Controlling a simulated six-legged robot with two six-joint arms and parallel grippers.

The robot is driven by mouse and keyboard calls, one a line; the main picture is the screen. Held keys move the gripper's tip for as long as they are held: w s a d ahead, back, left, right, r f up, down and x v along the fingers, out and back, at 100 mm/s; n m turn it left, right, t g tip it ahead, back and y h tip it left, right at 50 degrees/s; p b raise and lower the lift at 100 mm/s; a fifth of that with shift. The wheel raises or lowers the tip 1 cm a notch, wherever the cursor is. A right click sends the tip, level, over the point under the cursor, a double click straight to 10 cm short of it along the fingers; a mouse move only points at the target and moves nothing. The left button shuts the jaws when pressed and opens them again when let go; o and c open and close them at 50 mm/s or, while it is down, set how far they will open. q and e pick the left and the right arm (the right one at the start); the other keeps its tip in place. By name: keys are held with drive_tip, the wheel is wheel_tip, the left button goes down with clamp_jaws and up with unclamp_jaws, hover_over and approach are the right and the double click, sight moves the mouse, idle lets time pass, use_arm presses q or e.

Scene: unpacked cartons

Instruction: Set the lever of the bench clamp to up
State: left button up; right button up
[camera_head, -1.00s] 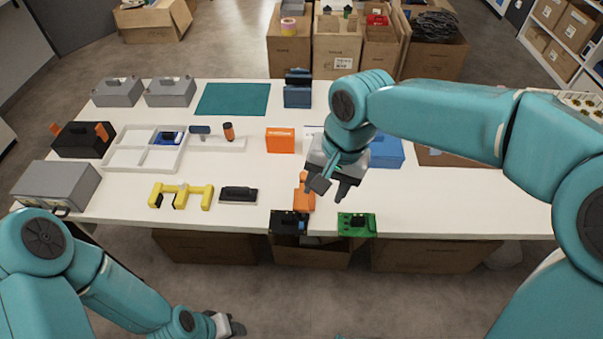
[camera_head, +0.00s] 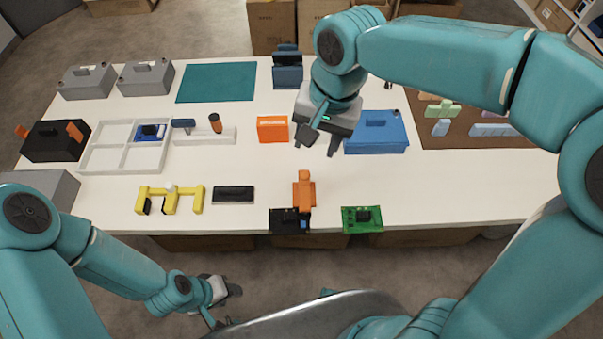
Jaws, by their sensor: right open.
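The bench clamp has a black body (camera_head: 283,221) with a small blue part at the table's front edge. An orange part (camera_head: 304,190), seemingly its lever, extends from it over the white table; its exact tilt is hard to judge from above. My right gripper (camera_head: 318,146) is open and empty, behind and above the orange part and apart from it. My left gripper (camera_head: 226,300) hangs in front of the table, low and away from the clamp; its jaw opening is unclear.
A green circuit board (camera_head: 362,219) lies right of the clamp. A black block (camera_head: 233,195) and a yellow fixture (camera_head: 170,199) are to its left. An orange box (camera_head: 272,129) and a blue box (camera_head: 376,133) stand behind. The table right of the board is clear.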

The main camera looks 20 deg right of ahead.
sight(306, 175)
drive_tip(key=f, duration=0.5)
drive_tip(key=w+a+f, duration=0.1)
drive_tip(key=f, duration=0.4)
drive_tip(key=a+f, duration=0.1)
drive_tip(key=f, duration=0.3)
drive_tip(key=shift+w+f, duration=0.3)
drive_tip(key=shift+f, duration=0.1)
drive_tip(key=shift+s, duration=0.2)
drive_tip(key=shift+w+f, duration=0.1)
clamp_jaws()
